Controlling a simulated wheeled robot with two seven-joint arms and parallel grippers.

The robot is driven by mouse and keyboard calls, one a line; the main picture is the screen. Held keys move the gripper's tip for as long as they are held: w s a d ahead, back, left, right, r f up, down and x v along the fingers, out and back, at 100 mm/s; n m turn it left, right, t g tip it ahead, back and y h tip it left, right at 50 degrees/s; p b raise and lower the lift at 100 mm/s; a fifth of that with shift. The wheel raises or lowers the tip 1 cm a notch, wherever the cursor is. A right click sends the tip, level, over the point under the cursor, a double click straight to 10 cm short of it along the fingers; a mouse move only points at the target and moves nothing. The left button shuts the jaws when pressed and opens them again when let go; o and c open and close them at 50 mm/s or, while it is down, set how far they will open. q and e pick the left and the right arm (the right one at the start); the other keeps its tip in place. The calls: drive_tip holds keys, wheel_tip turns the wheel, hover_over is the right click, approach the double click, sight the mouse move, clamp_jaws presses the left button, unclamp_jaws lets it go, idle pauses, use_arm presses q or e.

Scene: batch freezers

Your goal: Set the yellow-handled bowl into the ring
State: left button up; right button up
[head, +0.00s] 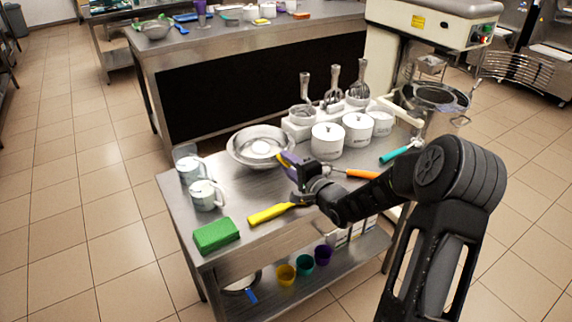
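The wide steel bowl (246,147) sits on the steel worktable, with a smaller pale round shape inside it. A small patch of yellow, likely its handle (283,158), shows at its right rim. My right gripper (290,163) is right at that rim, its dark finger beside the yellow. Whether the fingers are closed on it is too small to tell. A round metal ring (437,96) shows under the mixer head at the right, beyond the worktable; its inside is partly unclear. My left gripper is not in view.
Around my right arm are white lidded tubs (327,141), a yellow-handled utensil (268,214), an orange handle (361,174) and a teal handle (394,156). The mixer (425,18) stands behind right.

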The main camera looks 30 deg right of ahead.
drive_tip(key=shift+w+f, duration=0.1)
drive_tip(key=shift+w, duration=0.6)
drive_tip(key=shift+c, duration=0.4)
clamp_jaws()
drive_tip(key=shift+s+f, duration=0.1)
drive_tip(key=shift+f, duration=0.05)
idle(0.4)
drive_tip(key=shift+c, duration=1.6)
unclamp_jaws()
clamp_jaws()
